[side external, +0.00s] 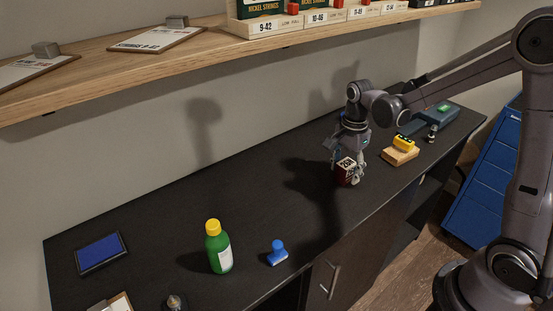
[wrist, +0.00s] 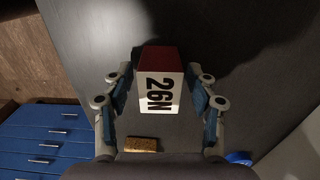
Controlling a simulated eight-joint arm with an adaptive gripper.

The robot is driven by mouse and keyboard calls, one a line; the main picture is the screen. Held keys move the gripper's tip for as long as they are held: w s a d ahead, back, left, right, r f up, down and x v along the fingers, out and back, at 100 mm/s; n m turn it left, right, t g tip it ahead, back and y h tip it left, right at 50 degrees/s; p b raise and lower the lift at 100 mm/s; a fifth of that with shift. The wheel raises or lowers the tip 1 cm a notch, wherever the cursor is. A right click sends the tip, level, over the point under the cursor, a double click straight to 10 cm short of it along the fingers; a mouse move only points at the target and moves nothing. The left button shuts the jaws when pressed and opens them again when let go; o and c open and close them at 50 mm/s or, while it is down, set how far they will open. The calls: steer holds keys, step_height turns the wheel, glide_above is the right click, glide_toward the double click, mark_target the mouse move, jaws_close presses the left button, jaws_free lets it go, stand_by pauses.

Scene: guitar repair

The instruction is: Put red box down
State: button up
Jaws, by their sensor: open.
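The red box (side external: 346,172) is small, with a dark red side and a white face with black print. It looks to rest upright on the black countertop (side external: 270,190) toward its right part. In the wrist view the box (wrist: 159,92) is between the fingers, its white face marked "26N". My gripper (side external: 347,170) is at the box, its fingers on either side. In the wrist view my gripper (wrist: 160,100) is open, with a gap between each finger and the box. The box's underside is hidden.
A green bottle (side external: 218,248), a blue stamp (side external: 277,253) and a blue pad (side external: 101,253) stand to the left. A wooden shelf (side external: 190,55) hangs above.

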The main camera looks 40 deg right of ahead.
mark_target(347, 164)
step_height(347, 164, up, 11)
steer(key=shift+r, duration=0.15)
steer(key=s+a+n+t, duration=0.7)
steer(key=s+n, duration=0.3)
steer(key=n, duration=0.8)
steer(key=shift+s+a+f, duration=0.2)
steer(key=shift+s+a, duration=0.05)
steer(key=shift+a, duration=0.25)
